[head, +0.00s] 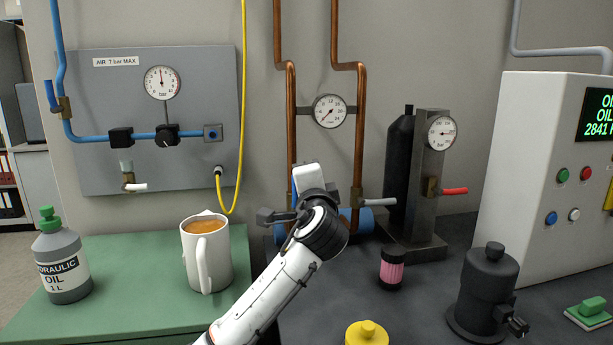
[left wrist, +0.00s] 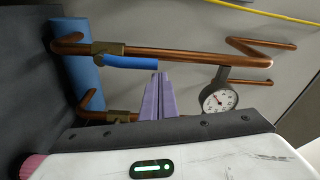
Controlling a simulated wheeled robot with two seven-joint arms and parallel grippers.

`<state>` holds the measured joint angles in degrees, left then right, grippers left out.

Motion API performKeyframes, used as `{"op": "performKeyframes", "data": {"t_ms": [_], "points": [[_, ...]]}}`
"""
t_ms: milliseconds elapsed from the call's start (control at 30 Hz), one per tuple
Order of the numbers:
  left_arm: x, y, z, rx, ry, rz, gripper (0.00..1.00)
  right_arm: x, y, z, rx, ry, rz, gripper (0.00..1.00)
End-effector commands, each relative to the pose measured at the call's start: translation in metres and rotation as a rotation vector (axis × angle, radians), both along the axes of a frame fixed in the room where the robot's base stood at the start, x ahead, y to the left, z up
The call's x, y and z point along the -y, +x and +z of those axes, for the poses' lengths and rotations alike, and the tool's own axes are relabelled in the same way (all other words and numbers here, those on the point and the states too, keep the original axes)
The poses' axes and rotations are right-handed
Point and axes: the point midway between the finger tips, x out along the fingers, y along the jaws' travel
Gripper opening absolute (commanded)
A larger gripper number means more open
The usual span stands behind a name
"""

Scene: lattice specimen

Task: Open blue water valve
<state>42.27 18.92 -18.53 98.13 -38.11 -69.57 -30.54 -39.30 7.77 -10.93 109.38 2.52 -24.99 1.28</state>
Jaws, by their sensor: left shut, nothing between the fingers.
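The blue water valve has a blue lever (left wrist: 130,62) on a brass body (left wrist: 108,48), mounted on a copper pipe (left wrist: 185,53) in the left wrist view. The lever lies roughly along the pipe. In the head view a blue sliver (head: 294,187), apparently this lever, shows beside my left gripper (head: 307,190), which hides most of the valve. My left gripper is shut and empty. Its fingers (left wrist: 158,88) also show in the left wrist view, with their tips close to the lever's free end; I cannot tell whether they touch. My right gripper is not in view.
The second copper pipe (head: 361,130) carries a grey-handled valve (head: 378,202). A pressure gauge (head: 329,111) sits between the pipes. A blue cylinder (head: 367,219) lies at their foot. A mug (head: 207,255) and oil bottle (head: 61,260) stand on the green top; a pink-banded jar (head: 392,269) stands right.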

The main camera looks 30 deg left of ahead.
Motion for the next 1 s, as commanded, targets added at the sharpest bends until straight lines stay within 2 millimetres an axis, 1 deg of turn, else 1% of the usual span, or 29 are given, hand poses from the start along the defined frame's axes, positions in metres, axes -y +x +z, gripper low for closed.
{"op": "performKeyframes", "data": {"t_ms": [33,167,200,267,400,600,800,1000], "points": [[0.003,0.004,0.004,0.000,-0.002,0.001,0.00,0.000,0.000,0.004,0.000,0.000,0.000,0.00],[0.009,0.013,0.010,0.001,-0.001,0.009,0.00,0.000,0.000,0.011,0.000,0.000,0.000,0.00],[0.013,0.010,0.007,0.001,0.000,0.010,0.00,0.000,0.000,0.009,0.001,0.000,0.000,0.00],[0.022,-0.002,0.004,0.004,-0.001,0.008,0.00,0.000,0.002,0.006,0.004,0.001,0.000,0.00],[0.039,-0.025,0.003,0.003,-0.001,0.009,0.00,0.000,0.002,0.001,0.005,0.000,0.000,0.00],[0.061,-0.053,0.003,0.002,-0.001,0.008,0.00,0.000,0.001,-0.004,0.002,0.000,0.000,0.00],[0.069,-0.065,0.003,0.001,0.000,0.011,0.00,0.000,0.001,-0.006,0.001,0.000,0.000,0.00],[0.070,-0.066,0.004,0.000,0.001,0.011,0.00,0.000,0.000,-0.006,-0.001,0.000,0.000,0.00]]}}
